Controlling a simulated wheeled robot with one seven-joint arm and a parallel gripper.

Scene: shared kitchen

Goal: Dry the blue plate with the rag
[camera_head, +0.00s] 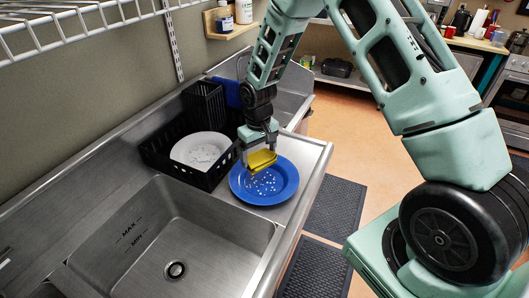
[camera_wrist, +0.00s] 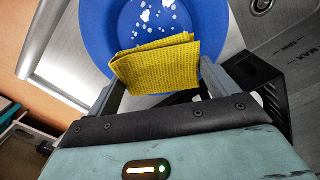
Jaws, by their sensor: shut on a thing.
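The blue plate (camera_head: 275,190) lies on the steel counter to the right of the sink, with white water drops on its face. It also shows in the wrist view (camera_wrist: 195,28), with drops near its middle. My gripper (camera_head: 259,160) is shut on a folded yellow rag (camera_head: 261,160), which fills the space between the fingers in the wrist view (camera_wrist: 155,62). The rag is over the plate's far left part. I cannot tell whether it touches the plate. The rag hides part of the plate.
A black dish rack (camera_head: 160,150) holding a white plate (camera_head: 201,150) with drops stands just left of the blue plate. The empty sink (camera_head: 170,235) is at the front left. The counter's right edge is close to the blue plate, with floor mats (camera_head: 336,210) below.

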